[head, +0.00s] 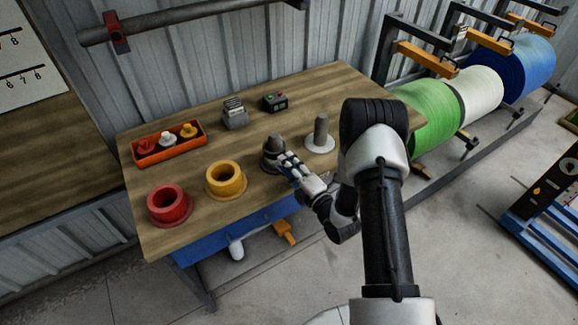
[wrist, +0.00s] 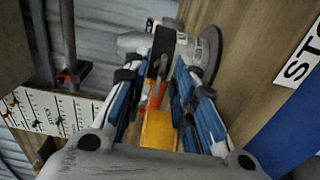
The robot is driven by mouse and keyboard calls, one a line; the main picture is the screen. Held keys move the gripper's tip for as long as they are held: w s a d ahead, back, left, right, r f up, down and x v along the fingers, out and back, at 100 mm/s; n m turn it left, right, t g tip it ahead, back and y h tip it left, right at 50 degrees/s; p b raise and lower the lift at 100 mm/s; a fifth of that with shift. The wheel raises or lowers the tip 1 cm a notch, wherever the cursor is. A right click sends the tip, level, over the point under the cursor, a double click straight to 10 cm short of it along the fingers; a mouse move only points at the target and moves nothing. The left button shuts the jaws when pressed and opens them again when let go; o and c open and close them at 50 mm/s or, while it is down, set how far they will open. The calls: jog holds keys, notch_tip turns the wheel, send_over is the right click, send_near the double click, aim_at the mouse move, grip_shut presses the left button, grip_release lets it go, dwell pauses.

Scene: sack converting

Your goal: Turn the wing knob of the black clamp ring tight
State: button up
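In the head view a dark grey flanged ring (head: 272,143) stands on the wooden table, right of the yellow one; I take it for the black clamp ring. In the wrist view its pale grey body and dark flange (wrist: 210,50) are just beyond my fingertips. My gripper (head: 284,160) reaches it from the front right. In the wrist view my gripper (wrist: 171,62) has its two blue-padded fingers on either side of a small dark piece, possibly the wing knob (wrist: 162,69). Whether the fingers touch or grip it is unclear. The knob is not distinguishable in the head view.
A yellow flanged ring (head: 226,180) and a red one (head: 169,205) stand to the left. A grey post on a white disc (head: 320,135) is close on the right. An orange tray (head: 170,153), a grey card box (head: 234,114) and a button box (head: 274,102) are behind.

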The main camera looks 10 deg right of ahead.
jog(key=shift+c, duration=0.5)
grip_shut()
